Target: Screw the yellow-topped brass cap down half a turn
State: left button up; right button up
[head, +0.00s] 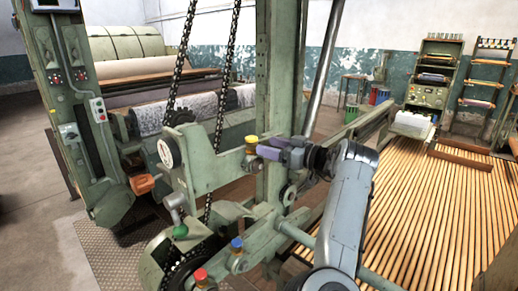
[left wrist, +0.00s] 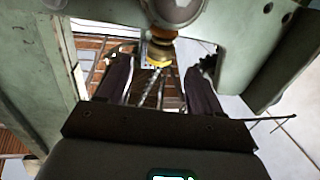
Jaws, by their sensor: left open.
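The yellow-topped brass cap (head: 251,141) sits on the green machine frame, left of my left gripper's fingertips in the head view. It also shows in the left wrist view (left wrist: 160,52), under a grey round housing. My left gripper (head: 268,149) reaches in from the right side with its purple-grey fingers pointing at the cap. In the left wrist view the two dark fingers (left wrist: 158,72) are apart, with the cap in line with the gap between them. I cannot tell whether either finger touches it. My right gripper is not in view.
A blue-topped cap (head: 237,243) and a red-topped cap (head: 201,275) sit lower on the frame. Hanging chains (head: 178,75) and a green upright (head: 279,80) are close by.

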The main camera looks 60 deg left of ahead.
aim_at(255, 143)
pick_arm(q)
jog(key=shift+b+x, duration=0.6)
jog(key=shift+x, duration=1.7)
jog(key=c, duration=1.1)
jog(key=shift+o, duration=0.2)
jog(key=shift+s+d+m+t+y+p, duration=0.15)
jog(key=shift+m+t+y+p, duration=0.25)
jog(key=shift+m+t+p, duration=0.55)
jog(key=shift+s+m+t+y+p, duration=0.2)
jog(key=shift+m+t+y+p, duration=0.35)
jog(key=shift+t, duration=0.8)
jog(key=o, duration=1.1)
jog(key=shift+c, duration=0.2)
